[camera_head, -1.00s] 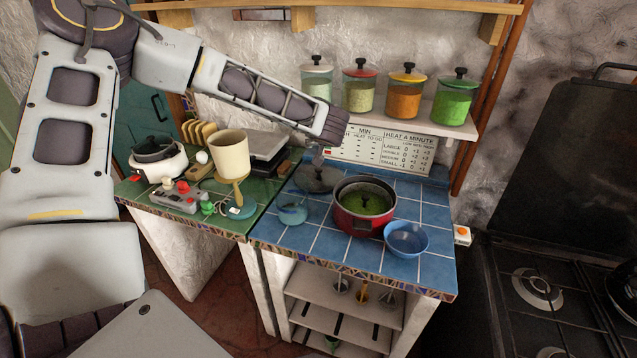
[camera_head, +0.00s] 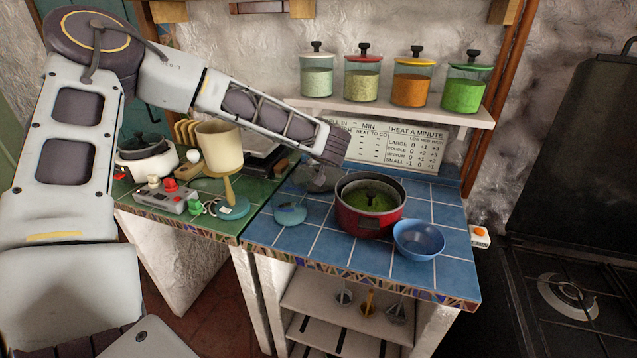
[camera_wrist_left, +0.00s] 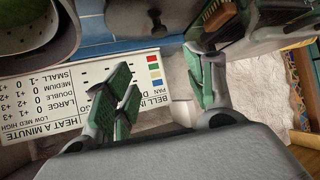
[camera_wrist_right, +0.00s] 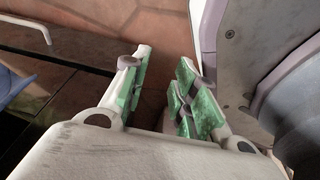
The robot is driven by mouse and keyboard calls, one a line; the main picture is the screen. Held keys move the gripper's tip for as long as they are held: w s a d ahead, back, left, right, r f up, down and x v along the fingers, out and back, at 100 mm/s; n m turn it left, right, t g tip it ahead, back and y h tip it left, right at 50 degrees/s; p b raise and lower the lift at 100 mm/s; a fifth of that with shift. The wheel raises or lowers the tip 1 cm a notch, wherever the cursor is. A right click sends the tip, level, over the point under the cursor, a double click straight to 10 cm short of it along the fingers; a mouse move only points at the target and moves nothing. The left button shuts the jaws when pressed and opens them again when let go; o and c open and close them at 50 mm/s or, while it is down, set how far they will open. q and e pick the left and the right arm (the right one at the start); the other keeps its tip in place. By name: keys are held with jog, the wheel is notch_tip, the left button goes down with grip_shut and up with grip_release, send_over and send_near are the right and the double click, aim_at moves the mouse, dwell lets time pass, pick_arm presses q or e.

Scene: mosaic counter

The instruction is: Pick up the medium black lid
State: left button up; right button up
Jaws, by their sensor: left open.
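A dark grey-black round lid (camera_head: 316,180) lies on the blue-tiled counter, behind and left of the red pot (camera_head: 368,222). In the left wrist view the lid (camera_wrist_left: 138,16) is at the top, with its small knob toward the gripper. My left arm ends just above the lid in the head view and partly covers it. My left gripper (camera_wrist_left: 165,95) is open and empty, its green-padded fingers apart and short of the knob in the picture. My right gripper (camera_wrist_right: 163,85) is open and empty over the floor, outside the head view.
A shelf (camera_head: 440,118) with several jars is behind. A cream cup (camera_head: 220,148) and other kitchenware crowd the green counter. Blue tiles in front are clear.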

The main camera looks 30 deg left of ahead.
pick_arm(q)
jog(key=shift+w+a+f+b, duration=0.15)
jog(key=shift+w+f+b, duration=0.05)
jog(key=shift+f+b, duration=0.45)
jog(key=shift+w+a+f+b, duration=0.15)
jog(key=shift+f+b, duration=0.3)
jog(key=shift+f, duration=0.25)
pick_arm(e)
jog(key=shift+w+a+f, duration=0.1)
jog(key=shift+w+f, duration=0.3)
jog(key=shift+w, duration=0.2)
jog(key=shift+w+a+f, duration=0.1)
jog(key=shift+w+f, duration=0.25)
jog(key=shift+w, duration=0.25)
pick_arm(q)
jog(key=x, duration=0.7)
jog(key=shift+x, duration=0.75)
pick_arm(e)
jog(key=shift+s+d+f, duration=0.1)
jog(key=shift+s+d, duration=0.1)
jog(key=shift+s, duration=0.1)
jog(key=shift+w, duration=0.15)
